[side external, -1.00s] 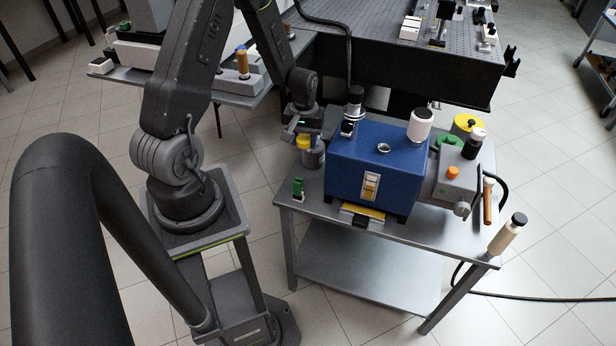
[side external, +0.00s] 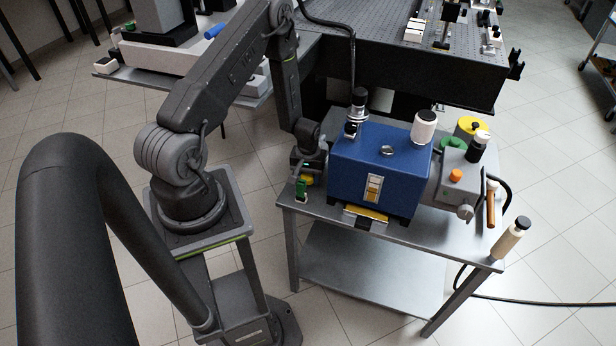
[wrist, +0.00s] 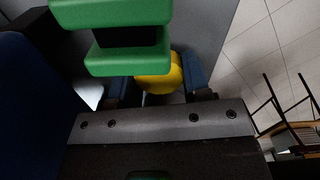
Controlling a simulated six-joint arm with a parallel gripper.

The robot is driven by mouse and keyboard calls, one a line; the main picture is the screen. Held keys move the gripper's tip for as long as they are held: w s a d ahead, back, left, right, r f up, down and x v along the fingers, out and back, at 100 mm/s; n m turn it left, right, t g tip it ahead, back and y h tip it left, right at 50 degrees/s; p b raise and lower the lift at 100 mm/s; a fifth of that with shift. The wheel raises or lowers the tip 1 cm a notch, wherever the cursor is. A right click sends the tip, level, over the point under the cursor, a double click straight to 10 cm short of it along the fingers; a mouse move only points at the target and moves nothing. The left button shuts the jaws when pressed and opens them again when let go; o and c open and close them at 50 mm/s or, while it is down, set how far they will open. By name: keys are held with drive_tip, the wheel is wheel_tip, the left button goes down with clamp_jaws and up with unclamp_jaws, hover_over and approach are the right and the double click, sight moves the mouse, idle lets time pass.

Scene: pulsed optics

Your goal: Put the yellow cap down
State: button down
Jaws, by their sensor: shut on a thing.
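The yellow cap (side external: 308,180) is held by my gripper (side external: 307,174) low over the left end of the metal table (side external: 345,222). In the wrist view the yellow cap (wrist: 162,76) sits between the two fingers of my gripper (wrist: 157,86), partly hidden by a green piece. I cannot tell whether the cap touches the tabletop.
A small green piece (side external: 301,189) stands on the table just in front of the gripper; it looms large in the wrist view (wrist: 125,62). A blue box (side external: 375,168) stands close to the right. The table's left edge is near.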

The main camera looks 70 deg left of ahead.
sight(308, 175)
drive_tip(key=shift+f, duration=0.35)
drive_tip(key=shift+f, duration=0.35)
drive_tip(key=shift+f, duration=0.15)
drive_tip(key=c, duration=0.9)
unclamp_jaws()
drive_tip(key=o, duration=0.3)
wheel_tip(308, 175, up, 13)
drive_tip(key=shift+r, duration=0.15)
